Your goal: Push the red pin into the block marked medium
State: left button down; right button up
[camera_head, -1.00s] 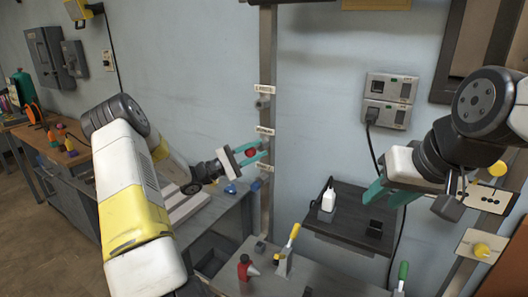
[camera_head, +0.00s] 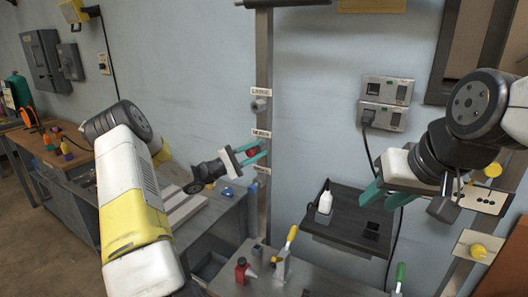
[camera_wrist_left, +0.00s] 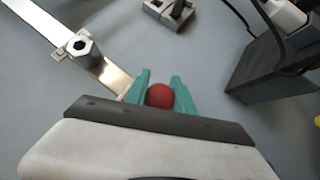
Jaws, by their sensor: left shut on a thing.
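My left gripper (camera_head: 257,152) is shut on the red pin, and its round red head (camera_head: 251,152) shows between the teal fingers. The red pin also shows in the left wrist view (camera_wrist_left: 160,95). The gripper is at the metal post (camera_head: 264,60), just below its middle label (camera_head: 261,133). The labels are too small to read surely, so I cannot tell which block is marked medium. A grey block (camera_head: 259,105) sits under the top label. In the wrist view a block with a dark hole (camera_wrist_left: 79,45) is on the post. The pin's tip is hidden. My right gripper (camera_head: 385,194) is open and empty.
A red bottle (camera_head: 243,271) and a yellow-handled clamp (camera_head: 287,250) are on the bench below. A blue piece (camera_head: 253,187) is under the left gripper. Wall sockets (camera_head: 385,102) are at right.

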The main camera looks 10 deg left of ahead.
aim_at(249, 154)
pick_arm(q)
jog(key=c, duration=1)
grip_release()
jog(key=v, duration=0.7)
jog(key=shift+s+a+f, duration=0.15)
jog(key=shift+a+f, duration=0.05)
jog(key=shift+a, duration=0.1)
